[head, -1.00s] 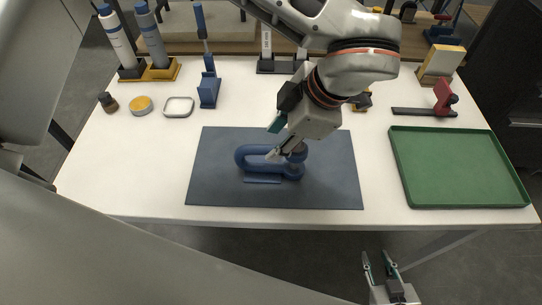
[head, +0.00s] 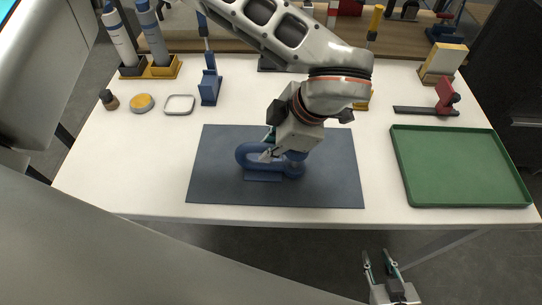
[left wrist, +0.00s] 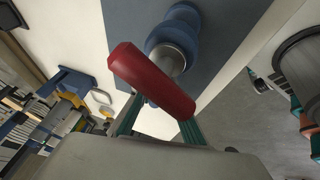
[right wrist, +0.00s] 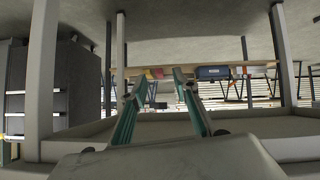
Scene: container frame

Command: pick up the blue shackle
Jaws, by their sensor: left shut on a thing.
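The blue shackle (head: 246,156) lies on the dark blue-grey mat (head: 330,180) in the middle of the table. In the left wrist view the shackle's blue end (left wrist: 181,24) shows with a metal pin and a thick red bar (left wrist: 150,78) across it. My left gripper (head: 270,149) is down at the shackle and covers part of it. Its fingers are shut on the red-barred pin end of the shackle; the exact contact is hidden. My right gripper (head: 381,262) is open and empty, in front of the table's near edge.
A green tray (head: 460,200) stands at the right. A red-and-dark tool (head: 443,97) and a yellow block (head: 440,64) are behind it. Bottles (head: 120,40), a blue stand (head: 209,88), a yellow tin (head: 141,103) and a small dish (head: 179,105) are at the back left.

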